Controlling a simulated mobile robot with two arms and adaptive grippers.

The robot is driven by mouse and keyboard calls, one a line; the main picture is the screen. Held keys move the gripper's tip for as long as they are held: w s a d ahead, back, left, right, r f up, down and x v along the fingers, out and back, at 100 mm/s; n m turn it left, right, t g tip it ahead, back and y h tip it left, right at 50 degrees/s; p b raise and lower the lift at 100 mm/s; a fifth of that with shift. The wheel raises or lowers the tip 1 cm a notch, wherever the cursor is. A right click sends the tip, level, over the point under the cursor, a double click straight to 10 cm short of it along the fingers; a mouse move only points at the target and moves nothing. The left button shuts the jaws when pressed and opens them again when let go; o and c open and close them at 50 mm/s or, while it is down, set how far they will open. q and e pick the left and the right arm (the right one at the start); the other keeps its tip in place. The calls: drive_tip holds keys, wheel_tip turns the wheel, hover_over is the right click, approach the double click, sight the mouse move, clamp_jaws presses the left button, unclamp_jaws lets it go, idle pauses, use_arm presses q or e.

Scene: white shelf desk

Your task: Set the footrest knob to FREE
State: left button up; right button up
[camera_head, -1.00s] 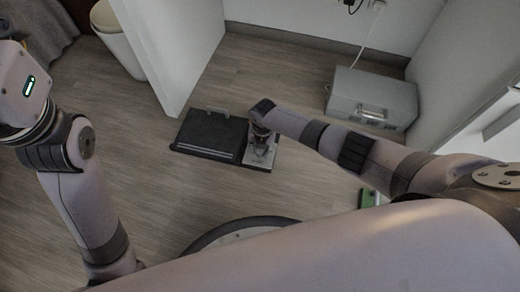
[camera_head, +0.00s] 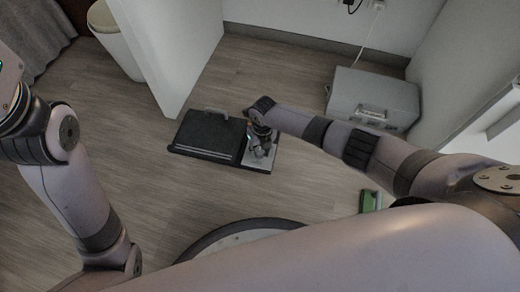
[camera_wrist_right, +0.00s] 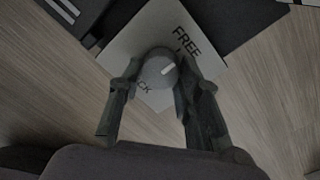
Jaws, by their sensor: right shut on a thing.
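The footrest (camera_head: 208,131) is a black flat panel on the floor, with a pale plate (camera_head: 247,162) at its right end. In the right wrist view the plate (camera_wrist_right: 130,42) carries the word FREE at upper right and lettering ending in CK at lower left, partly hidden. The round grey knob (camera_wrist_right: 155,72) sits between them; its white mark points right and slightly up, below the FREE lettering. My right gripper (camera_wrist_right: 157,75) is shut on the knob, one finger on each side; it also shows in the head view (camera_head: 262,150). My left gripper is out of view.
A grey case (camera_head: 372,98) stands at the back right, and a green object (camera_head: 370,201) lies in front of it. A white panel (camera_head: 170,50) and a pale bin (camera_head: 117,40) are at the back left. Floor left of the footrest is clear.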

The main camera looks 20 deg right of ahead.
sight(261, 151)
drive_tip(key=o, duration=0.8)
drive_tip(key=shift+c, duration=0.2)
drive_tip(key=o, duration=0.4)
drive_tip(key=r, duration=1.2)
drive_tip(key=shift+d, duration=0.3)
drive_tip(key=shift+a, duration=0.1)
